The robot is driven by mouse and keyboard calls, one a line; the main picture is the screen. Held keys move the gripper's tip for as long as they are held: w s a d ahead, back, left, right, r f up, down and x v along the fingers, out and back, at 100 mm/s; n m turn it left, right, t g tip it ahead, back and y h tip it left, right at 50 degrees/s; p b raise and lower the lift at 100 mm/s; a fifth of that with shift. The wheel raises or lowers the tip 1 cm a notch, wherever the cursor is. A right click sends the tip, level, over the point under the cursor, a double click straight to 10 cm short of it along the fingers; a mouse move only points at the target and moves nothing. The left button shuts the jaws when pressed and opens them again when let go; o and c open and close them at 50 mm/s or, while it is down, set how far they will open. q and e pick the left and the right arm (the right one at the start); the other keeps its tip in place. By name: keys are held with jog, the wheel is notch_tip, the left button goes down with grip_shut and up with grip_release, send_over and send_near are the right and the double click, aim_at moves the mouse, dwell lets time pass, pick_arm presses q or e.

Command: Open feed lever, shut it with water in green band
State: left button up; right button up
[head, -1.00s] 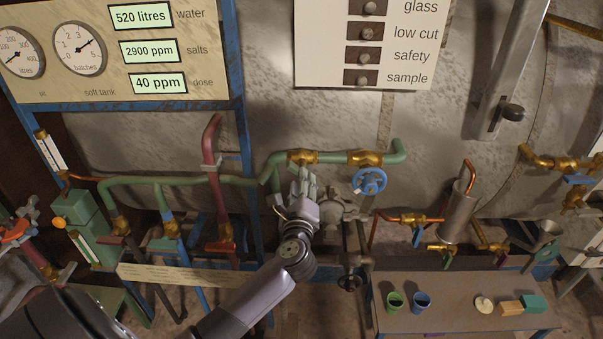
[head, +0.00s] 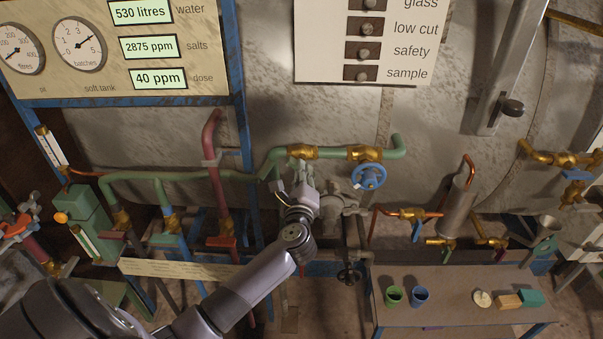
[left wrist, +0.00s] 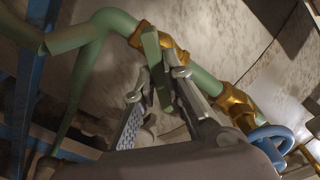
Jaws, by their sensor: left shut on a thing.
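The feed lever is a green handle on a brass valve in the green pipe; the handle shows in the left wrist view (left wrist: 156,66), and the brass valve shows in the head view (head: 301,152). My left gripper (head: 302,172) is at this valve from below, with its fingers shut on the green lever. In the left wrist view the lever hangs down from the valve between the fingers (left wrist: 157,88). The water display (head: 140,12) reads 530 litres. I cannot make out a green band for the water. My right gripper is not in view.
A blue handwheel (head: 369,177) on a second brass valve sits close right of my gripper. A red pipe (head: 212,145) stands to the left. A bench (head: 450,305) with green and blue cups is at lower right. The salts display (head: 152,46) reads 2875 ppm.

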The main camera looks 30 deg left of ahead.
pick_arm(q)
grip_shut()
jog(key=shift+m+p, duration=3)
jog(key=shift+m, duration=2.1)
jog(key=o, duration=0.7)
grip_release()
jog(key=shift+s, duration=0.15)
jog(key=v, duration=1.2)
